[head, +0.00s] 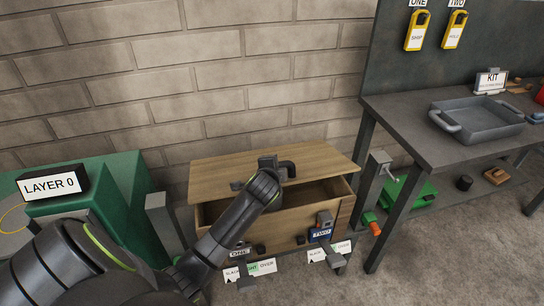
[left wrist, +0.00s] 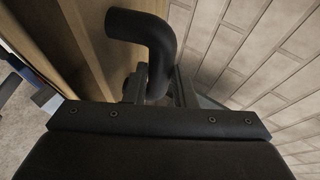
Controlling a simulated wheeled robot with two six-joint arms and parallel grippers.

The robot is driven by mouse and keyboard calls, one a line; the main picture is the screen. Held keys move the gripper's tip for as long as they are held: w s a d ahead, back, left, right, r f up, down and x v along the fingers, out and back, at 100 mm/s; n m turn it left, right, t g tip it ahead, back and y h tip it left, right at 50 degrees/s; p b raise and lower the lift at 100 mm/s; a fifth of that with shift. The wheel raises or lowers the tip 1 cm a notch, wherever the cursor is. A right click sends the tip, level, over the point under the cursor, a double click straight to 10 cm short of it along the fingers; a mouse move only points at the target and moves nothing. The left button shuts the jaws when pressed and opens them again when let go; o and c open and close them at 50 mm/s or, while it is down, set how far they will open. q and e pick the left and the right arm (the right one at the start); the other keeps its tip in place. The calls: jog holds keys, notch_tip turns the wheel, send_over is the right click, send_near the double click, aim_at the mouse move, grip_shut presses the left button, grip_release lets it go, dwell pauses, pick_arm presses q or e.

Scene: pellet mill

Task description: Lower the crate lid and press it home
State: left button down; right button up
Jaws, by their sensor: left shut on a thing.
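The wooden crate (head: 288,222) stands on the floor against the brick wall. Its plank lid (head: 325,160) is partly raised, with a dark gap showing between the lid and the crate's front wall. A black bent handle (head: 289,167) is on the lid. My left gripper (head: 268,163) is shut on this handle, above the lid. In the left wrist view the handle (left wrist: 150,40) curves down between my left fingers (left wrist: 158,88). The lid's far edge and hinge side are not clear. My right gripper is in neither view.
A dark table (head: 400,108) with a grey tray (head: 478,118) stands to the right. Tags ONE (head: 239,252) and TWO (head: 321,235) are at the crate's front.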

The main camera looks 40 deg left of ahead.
pick_arm(q)
jog(key=shift+s+d+f+b, duration=0.15)
jog(key=shift+s+d+f, duration=0.05)
jog(key=shift+f, duration=0.4)
jog(key=shift+s+d+f+b, duration=0.2)
jog(key=shift+d+f, duration=0.05)
jog(key=shift+f, duration=0.3)
jog(key=shift+s+d+f+b, duration=0.15)
jog(key=shift+s+d+f, duration=0.05)
jog(key=shift+f, duration=0.4)
jog(key=c, duration=1.2)
grip_release()
jog(key=v, duration=1.7)
jog(key=shift+r, duration=0.25)
